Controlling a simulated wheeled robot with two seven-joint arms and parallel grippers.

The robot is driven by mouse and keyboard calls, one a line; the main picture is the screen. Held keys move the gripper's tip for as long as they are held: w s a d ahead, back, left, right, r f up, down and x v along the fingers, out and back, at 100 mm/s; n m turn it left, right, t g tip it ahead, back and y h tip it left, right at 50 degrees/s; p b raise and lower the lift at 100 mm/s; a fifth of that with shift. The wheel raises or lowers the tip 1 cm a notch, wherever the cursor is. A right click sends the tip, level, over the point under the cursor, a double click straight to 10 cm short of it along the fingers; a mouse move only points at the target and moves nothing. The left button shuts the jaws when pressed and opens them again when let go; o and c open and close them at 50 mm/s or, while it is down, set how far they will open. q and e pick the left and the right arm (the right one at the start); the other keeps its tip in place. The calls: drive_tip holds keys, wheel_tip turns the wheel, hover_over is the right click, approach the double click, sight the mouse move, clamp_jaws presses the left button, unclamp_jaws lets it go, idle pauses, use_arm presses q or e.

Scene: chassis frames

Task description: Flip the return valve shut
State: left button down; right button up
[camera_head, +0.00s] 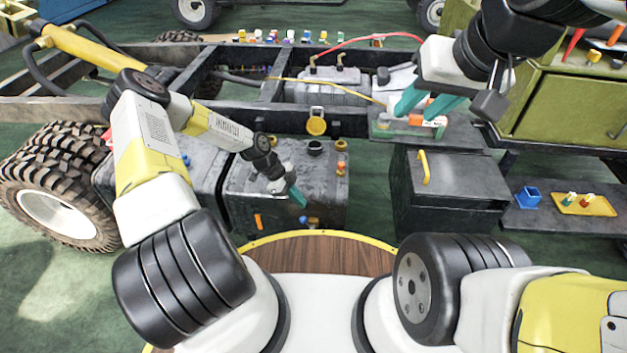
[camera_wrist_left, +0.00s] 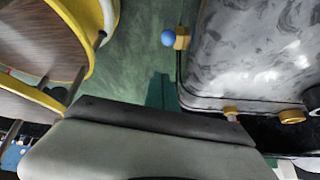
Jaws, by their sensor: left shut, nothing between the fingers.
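A small valve with a blue knob on a brass body sits low at the front of the grey tank (camera_head: 285,185); in the head view the knob (camera_head: 313,220) is near the tank's lower edge. In the left wrist view the blue knob (camera_wrist_left: 168,39) stands out beside the tank wall. An orange handle (camera_head: 258,221) is further left on the tank front. I cannot tell from markings which is the return valve. My left gripper (camera_head: 299,197) is shut and empty, just above the blue knob, apart from it; its teal fingers (camera_wrist_left: 160,91) show. My right gripper (camera_head: 427,104) has its teal fingers apart.
A shelf with an orange and white part (camera_head: 428,121) is under my right gripper. A black box (camera_head: 450,190) with a yellow handle stands right of the tank. The chassis frame (camera_head: 225,85) runs behind. Green floor lies open between the tank and my round base.

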use_arm(q)
drive_tip(key=shift+w+a+r, duration=0.1)
drive_tip(key=shift+a+r, duration=0.2)
drive_tip(key=shift+a, duration=0.3)
drive_tip(key=shift+w+a+r, duration=0.1)
drive_tip(key=shift+a+r, duration=0.15)
drive_tip(key=shift+a, duration=0.35)
